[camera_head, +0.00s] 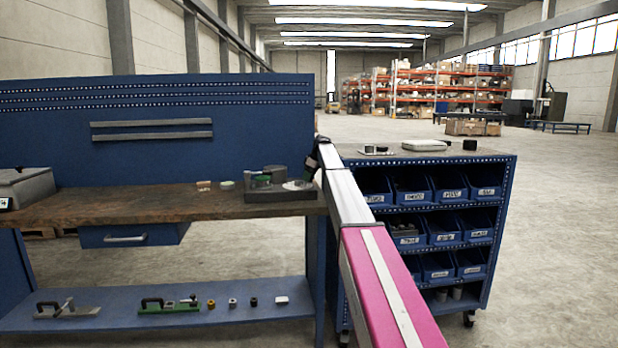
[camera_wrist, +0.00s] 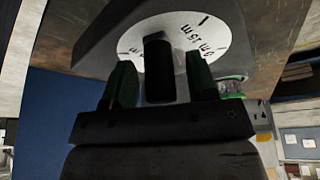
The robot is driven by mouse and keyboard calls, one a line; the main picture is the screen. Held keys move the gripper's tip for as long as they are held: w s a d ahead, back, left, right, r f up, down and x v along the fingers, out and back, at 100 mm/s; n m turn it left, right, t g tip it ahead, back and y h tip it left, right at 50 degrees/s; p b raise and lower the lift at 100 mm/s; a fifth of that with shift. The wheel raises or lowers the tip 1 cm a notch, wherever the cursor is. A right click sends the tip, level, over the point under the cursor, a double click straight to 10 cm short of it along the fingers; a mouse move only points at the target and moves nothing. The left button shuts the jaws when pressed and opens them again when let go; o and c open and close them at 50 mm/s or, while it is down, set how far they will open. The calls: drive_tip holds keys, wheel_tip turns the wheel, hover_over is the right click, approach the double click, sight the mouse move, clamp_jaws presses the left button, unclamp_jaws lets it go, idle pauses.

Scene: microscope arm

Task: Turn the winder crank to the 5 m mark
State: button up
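The winder (camera_head: 262,194) is a dark block with a white dial at the right end of the wooden bench top. In the wrist view, the white dial (camera_wrist: 213,52) carries black tick marks and lettering, upside down and partly hidden; I cannot make out a 5 m mark for sure. The dark crank handle (camera_wrist: 158,68) stands up in front of the dial. My gripper (camera_wrist: 161,82) has its two green fingers on either side of the handle, with a narrow gap visible on each side. In the head view, my gripper is mostly hidden behind my arm.
A grey box (camera_head: 25,187) stands at the bench's left end. Small pieces (camera_head: 204,186) lie left of the winder. A blue bin cart (camera_head: 497,230) stands to the right. The lower shelf (camera_head: 120,318) holds tools and small parts. The bench middle is clear.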

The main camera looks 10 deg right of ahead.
wheel_tip(320, 180, up, 4)
drive_tip(key=shift+w+r, duration=0.1)
drive_tip(key=shift+r, duration=0.05)
drive_tip(key=s+a+r, duration=0.6)
drive_tip(key=a, duration=0.4)
drive_tip(key=shift+r, duration=0.4)
